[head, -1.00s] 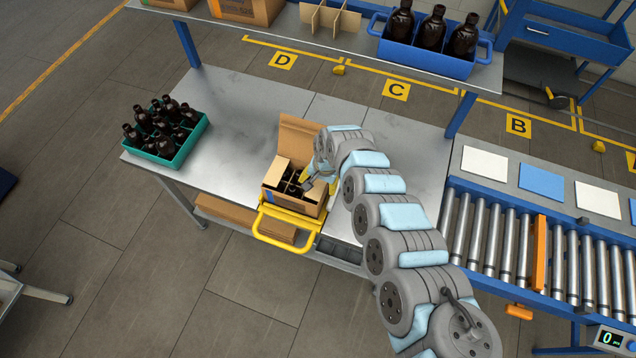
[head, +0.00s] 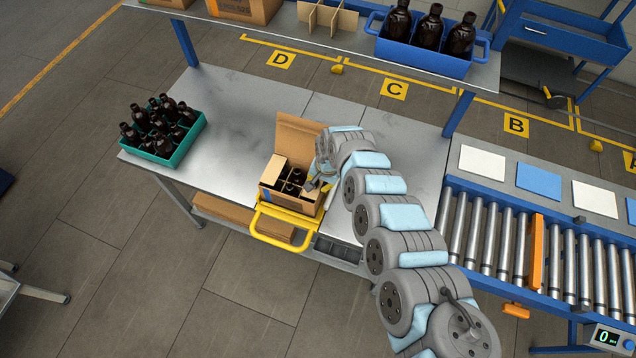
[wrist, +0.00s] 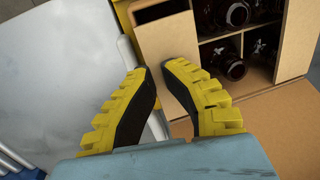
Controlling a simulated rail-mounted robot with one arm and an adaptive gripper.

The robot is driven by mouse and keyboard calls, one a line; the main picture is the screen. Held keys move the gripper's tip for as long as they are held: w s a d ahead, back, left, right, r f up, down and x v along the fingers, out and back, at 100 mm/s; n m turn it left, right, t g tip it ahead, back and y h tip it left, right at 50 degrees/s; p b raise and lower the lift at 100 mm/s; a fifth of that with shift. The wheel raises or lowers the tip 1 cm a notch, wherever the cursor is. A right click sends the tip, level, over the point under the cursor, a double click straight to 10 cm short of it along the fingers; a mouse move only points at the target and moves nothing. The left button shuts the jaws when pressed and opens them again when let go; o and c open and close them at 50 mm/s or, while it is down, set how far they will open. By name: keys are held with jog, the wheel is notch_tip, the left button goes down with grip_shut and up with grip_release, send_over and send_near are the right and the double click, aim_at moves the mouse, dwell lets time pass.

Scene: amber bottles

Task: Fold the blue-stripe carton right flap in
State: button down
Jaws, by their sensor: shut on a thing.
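The blue-stripe carton (head: 285,199) sits in a yellow frame at the table's front edge, with dark bottles in its divided cells. Its back flap (head: 299,132) stands up behind it, and a pale left flap (head: 272,172) shows at its left side. My gripper (head: 314,183) is at the carton's right side, and my arm hides part of that side. In the wrist view my yellow fingers (wrist: 160,72) are shut at the edge of the right flap (wrist: 172,42), a tan panel beside the bottle cells. The exact contact is partly hidden by the fingers.
A teal crate (head: 188,146) of bottles stands at the table's left. A shelf above holds a blue crate (head: 418,53) of bottles. A roller conveyor (head: 490,235) is at right. The yellow handle (head: 258,230) juts out in front. The table between crate and carton is clear.

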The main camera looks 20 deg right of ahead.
jog(key=shift+w+a, duration=0.4)
jog(key=shift+a, duration=0.25)
jog(key=shift+f+g+h, duration=0.1)
jog(key=shift+g+h, duration=0.2)
jog(key=shift+h, duration=0.1)
jog(key=shift+w+a+f+h+b, duration=0.1)
jog(key=shift+f+h+b, duration=0.05)
jog(key=shift+h+b, duration=0.15)
jog(key=shift+g, duration=0.3)
jog(key=c, duration=1.3)
grip_release()
jog(key=o, duration=0.4)
jog(key=shift+w+a, duration=0.3)
jog(key=o, duration=0.5)
jog(key=shift+w+a, duration=0.1)
jog(key=shift+a, duration=0.05)
jog(key=shift+o, duration=0.2)
jog(key=shift+s+d+r, duration=0.2)
jog(key=shift+s+d, duration=0.05)
jog(key=shift+d, duration=0.1)
